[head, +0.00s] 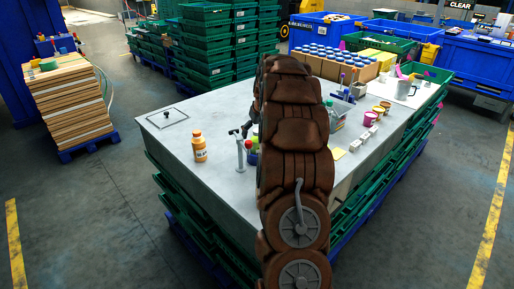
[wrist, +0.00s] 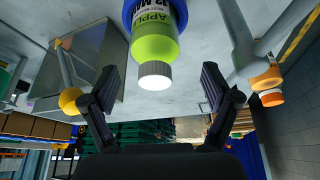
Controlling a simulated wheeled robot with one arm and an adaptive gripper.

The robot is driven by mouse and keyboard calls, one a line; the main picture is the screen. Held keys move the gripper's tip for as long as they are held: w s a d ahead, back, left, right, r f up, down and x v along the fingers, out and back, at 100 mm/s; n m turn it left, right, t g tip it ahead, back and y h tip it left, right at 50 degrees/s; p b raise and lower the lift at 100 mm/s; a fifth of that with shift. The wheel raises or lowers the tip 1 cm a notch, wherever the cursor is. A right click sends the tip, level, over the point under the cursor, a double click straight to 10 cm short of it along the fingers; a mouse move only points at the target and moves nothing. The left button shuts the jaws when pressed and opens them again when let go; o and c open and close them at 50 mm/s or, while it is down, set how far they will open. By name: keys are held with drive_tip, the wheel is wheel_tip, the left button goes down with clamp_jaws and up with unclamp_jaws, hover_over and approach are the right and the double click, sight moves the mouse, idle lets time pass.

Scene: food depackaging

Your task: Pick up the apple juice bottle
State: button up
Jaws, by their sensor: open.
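The picture appears upside down there. My gripper (wrist: 161,76) is open, one dark finger on each side of the bottle's cap end, with visible gaps and no clear contact. In the head view my brown arm hides most of the gripper. A small green and blue shape (head: 252,157) beside the arm may be the bottle, but I cannot tell surely.
An orange bottle (head: 199,146) stands left on the grey table (head: 210,110). A grey upright fixture (head: 239,152) stands close to my arm. The table's left part is largely clear.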

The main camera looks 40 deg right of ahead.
drive_tip(key=shift+s+p+x, duration=0.15)
drive_tip(key=shift+p+x, duration=0.4)
drive_tip(key=shift+x, duration=0.6)
drive_tip(key=shift+s+p+x, duration=0.1)
drive_tip(key=shift+p+x, duration=0.45)
drive_tip(key=shift+x, duration=0.6)
drive_tip(key=shift+d, duration=0.2)
drive_tip(key=shift+c, duration=0.2)
drive_tip(key=c, duration=1.4)
